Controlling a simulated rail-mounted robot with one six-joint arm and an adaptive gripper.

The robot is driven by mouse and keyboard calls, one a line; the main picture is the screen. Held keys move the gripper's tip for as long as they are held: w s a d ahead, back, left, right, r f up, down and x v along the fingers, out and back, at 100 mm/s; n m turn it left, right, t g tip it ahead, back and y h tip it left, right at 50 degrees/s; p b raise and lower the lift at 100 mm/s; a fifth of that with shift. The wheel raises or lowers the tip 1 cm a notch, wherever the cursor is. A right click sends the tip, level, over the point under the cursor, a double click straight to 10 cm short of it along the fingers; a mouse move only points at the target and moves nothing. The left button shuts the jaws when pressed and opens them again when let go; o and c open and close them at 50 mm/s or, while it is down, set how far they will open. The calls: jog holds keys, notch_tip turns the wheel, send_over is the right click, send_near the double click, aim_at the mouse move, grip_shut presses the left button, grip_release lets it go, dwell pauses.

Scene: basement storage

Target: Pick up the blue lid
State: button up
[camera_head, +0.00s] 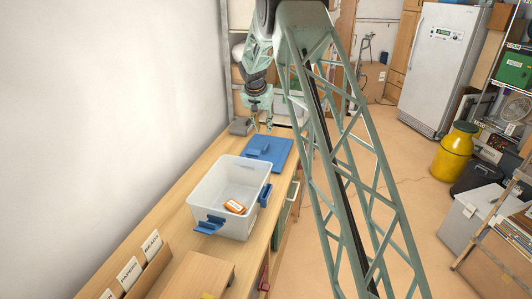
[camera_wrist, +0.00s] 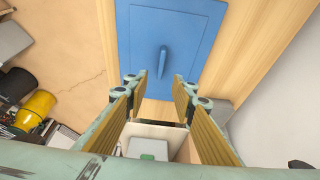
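The blue lid (camera_head: 268,149) lies flat on the wooden workbench, behind the clear bin. In the wrist view the lid (camera_wrist: 150,75) fills the upper middle, with a raised blue handle (camera_wrist: 163,62) standing at its centre. My gripper (camera_head: 262,128) is above the far part of the lid in the head view. In the wrist view my gripper (camera_wrist: 160,82) has its two fingers spread wide apart, with nothing between them. The fingertips appear near one edge of the lid, apart from the handle. The exact height above the lid is hard to tell.
A clear bin (camera_head: 215,182) with blue latches stands on the workbench (camera_head: 180,215), holding an orange item (camera_head: 235,207). A file box (camera_head: 140,270) is at the near left. A grey object (camera_head: 240,126) sits beside the lid. A wall bounds the left.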

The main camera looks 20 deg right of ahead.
jog(key=shift+f, duration=0.1)
dwell(0.3)
send_over(266, 146)
jog(key=s+a, duration=0.1)
jog(key=s, duration=0.1)
jog(key=shift+w+a+f+b, duration=0.1)
jog(key=shift+f+b, duration=0.1)
jog(key=shift+f, duration=1.75)
jog(key=shift+w+f+b, duration=0.1)
jog(key=shift+f+b, duration=0.1)
jog(key=shift+f, duration=1.75)
jog(key=shift+f, duration=0.15)
jog(key=shift+b+x, duration=0.35)
jog(key=shift+x, duration=2.15)
jog(key=shift+w+a+f+b, duration=0.1)
jog(key=shift+f+b, duration=0.15)
jog(key=shift+b, duration=0.1)
grip_shut()
